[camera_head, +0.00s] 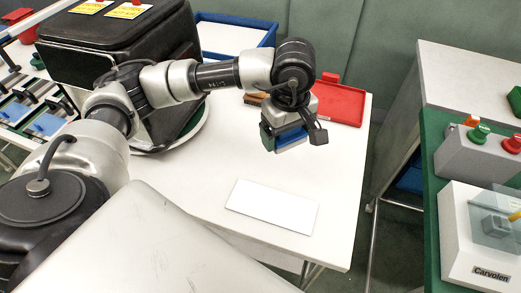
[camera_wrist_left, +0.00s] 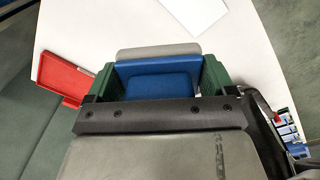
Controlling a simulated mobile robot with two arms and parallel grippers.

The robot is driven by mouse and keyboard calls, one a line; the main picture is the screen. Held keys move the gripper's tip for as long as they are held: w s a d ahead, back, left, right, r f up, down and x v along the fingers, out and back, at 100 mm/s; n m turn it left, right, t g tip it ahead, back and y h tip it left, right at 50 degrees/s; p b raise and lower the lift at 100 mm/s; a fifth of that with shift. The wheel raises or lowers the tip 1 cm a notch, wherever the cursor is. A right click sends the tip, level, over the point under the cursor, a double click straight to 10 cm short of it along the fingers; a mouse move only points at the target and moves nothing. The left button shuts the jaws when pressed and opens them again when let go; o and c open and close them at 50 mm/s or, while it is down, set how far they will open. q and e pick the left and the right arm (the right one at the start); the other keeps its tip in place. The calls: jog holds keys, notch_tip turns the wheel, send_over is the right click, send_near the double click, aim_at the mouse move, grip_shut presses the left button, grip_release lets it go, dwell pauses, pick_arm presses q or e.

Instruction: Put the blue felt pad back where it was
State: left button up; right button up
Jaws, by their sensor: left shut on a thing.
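My left gripper (camera_head: 285,136) is over the white table, above and behind the white rectangular plate (camera_head: 272,207). In the left wrist view the gripper (camera_wrist_left: 158,80) has its two green fingers shut on the sides of the blue felt pad (camera_wrist_left: 158,86). A grey strip (camera_wrist_left: 158,52) shows just beyond the pad; I cannot tell whether it is joined to it. In the head view the pad (camera_head: 291,138) shows as a blue patch between the fingers, held apart from the table. The plate also shows in the left wrist view (camera_wrist_left: 196,12). My right gripper is out of view.
A red tray (camera_head: 342,106) and a small brown block (camera_head: 257,99) lie at the table's back. A blue-rimmed tray (camera_head: 268,40) and a large black container (camera_head: 100,28) stand further left. A control box (camera_head: 465,160) stands on the right counter. The table's front middle is clear around the plate.

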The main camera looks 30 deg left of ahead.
pick_arm(q)
jog(key=f+n+b, duration=0.1)
jog(key=n, duration=0.1)
jog(key=f+n, duration=0.1)
jog(key=n, duration=0.1)
jog(key=f+n+b, duration=0.1)
jog(key=n, duration=0.1)
jog(key=shift+w+a+f+b, duration=0.15)
jog(key=shift+a+b, duration=0.1)
jog(key=shift+b, duration=0.05)
jog(key=f+n+b, duration=0.1)
jog(key=n+b, duration=0.1)
jog(key=n, duration=0.1)
jog(key=n+b, duration=0.7)
jog(key=n, duration=1.1)
send_over(258, 153)
notch_tip(258, 153, down, 14)
notch_tip(258, 153, down, 4)
jog(key=shift+r+m, duration=0.1)
jog(key=shift+m, duration=0.2)
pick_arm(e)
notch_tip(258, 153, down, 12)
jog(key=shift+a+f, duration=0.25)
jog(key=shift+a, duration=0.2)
pick_arm(q)
jog(key=shift+f, duration=0.25)
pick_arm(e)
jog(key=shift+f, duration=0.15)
